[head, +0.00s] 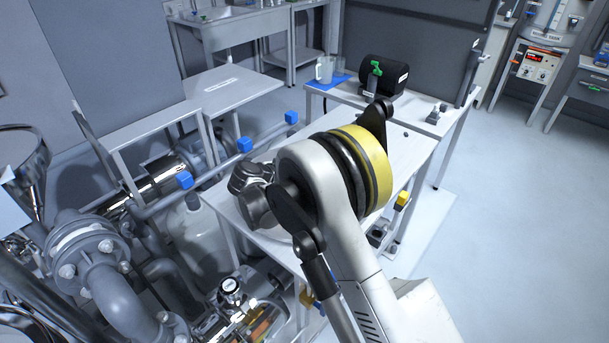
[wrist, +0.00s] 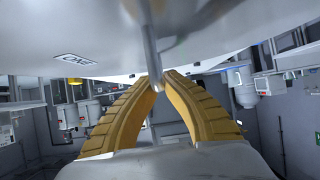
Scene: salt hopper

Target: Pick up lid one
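In the wrist view, the yellow ribbed fingers of my gripper (wrist: 161,79) come together at a thin metal rod (wrist: 149,38), one tip on each side and apparently touching it. The rod joins a broad pale surface (wrist: 210,30) that fills the top of the view. A small white label (wrist: 74,58) lies on this surface; its text is too small to read surely. I cannot confirm that this is lid one. In the head view my arm blocks the middle of the white bench (head: 398,150), and my gripper and any lid there are hidden.
A black cylinder (head: 384,75), a green-topped item (head: 375,68) and a clear jug (head: 324,70) stand at the bench's far end. Grey pipes with blue-handled valves (head: 185,180) and a flange (head: 80,250) crowd the left. The floor (head: 520,190) at right is clear.

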